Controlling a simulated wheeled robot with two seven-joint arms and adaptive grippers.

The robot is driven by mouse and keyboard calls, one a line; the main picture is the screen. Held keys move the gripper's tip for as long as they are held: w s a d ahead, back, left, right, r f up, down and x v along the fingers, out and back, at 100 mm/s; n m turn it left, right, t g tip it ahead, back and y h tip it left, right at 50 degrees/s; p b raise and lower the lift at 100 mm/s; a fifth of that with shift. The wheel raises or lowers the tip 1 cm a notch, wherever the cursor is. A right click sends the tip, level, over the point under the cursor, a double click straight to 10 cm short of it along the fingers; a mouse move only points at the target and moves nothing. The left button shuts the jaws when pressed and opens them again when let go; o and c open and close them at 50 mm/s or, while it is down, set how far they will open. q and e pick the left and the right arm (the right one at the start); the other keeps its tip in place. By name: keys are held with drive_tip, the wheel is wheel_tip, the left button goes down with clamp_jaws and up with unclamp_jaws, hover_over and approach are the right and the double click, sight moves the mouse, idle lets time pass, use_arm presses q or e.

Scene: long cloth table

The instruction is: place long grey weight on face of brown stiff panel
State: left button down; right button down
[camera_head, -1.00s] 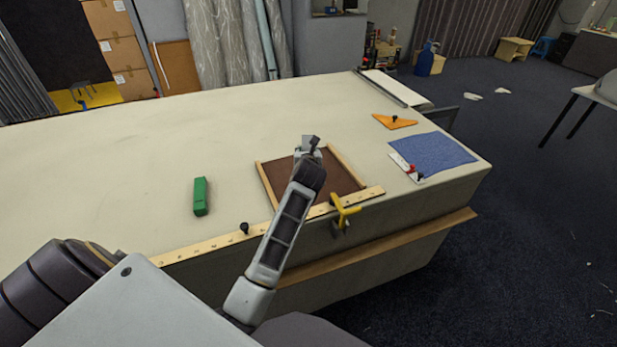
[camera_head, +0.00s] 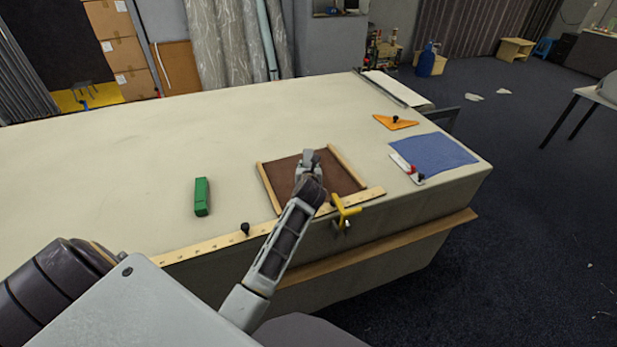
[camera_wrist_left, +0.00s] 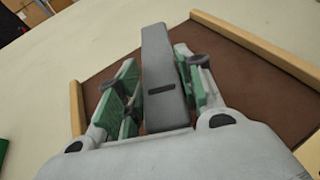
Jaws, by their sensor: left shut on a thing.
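The long grey weight (camera_wrist_left: 160,60) is between the green-padded fingers of my left gripper (camera_head: 309,162) in the left wrist view, its long end pointing away from the wrist. My left gripper is shut on it. The brown stiff panel (camera_head: 345,180) lies on the table near its front edge, with light wooden strips on its sides. The panel also shows below the weight in the left wrist view (camera_wrist_left: 262,92). My left gripper is over the panel in the head view. I cannot tell whether the weight touches the panel. My right gripper is not in view.
A green block (camera_head: 201,197) stands left of the panel. A wooden ruler (camera_head: 200,247) runs along the front edge, with a yellow clamp (camera_head: 345,211) near its right end. A blue cloth (camera_head: 435,153) and an orange triangle (camera_head: 395,122) lie to the right. The table's left and back areas are clear.

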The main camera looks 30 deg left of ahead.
use_arm(q)
drive_tip(key=shift+r, duration=0.15)
drive_tip(key=shift+f, duration=1.85)
drive_tip(key=c, duration=0.9)
unclamp_jaws()
drive_tip(key=shift+f, duration=0.2)
drive_tip(key=shift+r, duration=0.15)
drive_tip(key=shift+b+v, duration=0.3)
drive_tip(key=shift+v, duration=5.45)
drive_tip(key=shift+s+d, duration=0.25)
drive_tip(key=shift+r, duration=0.1)
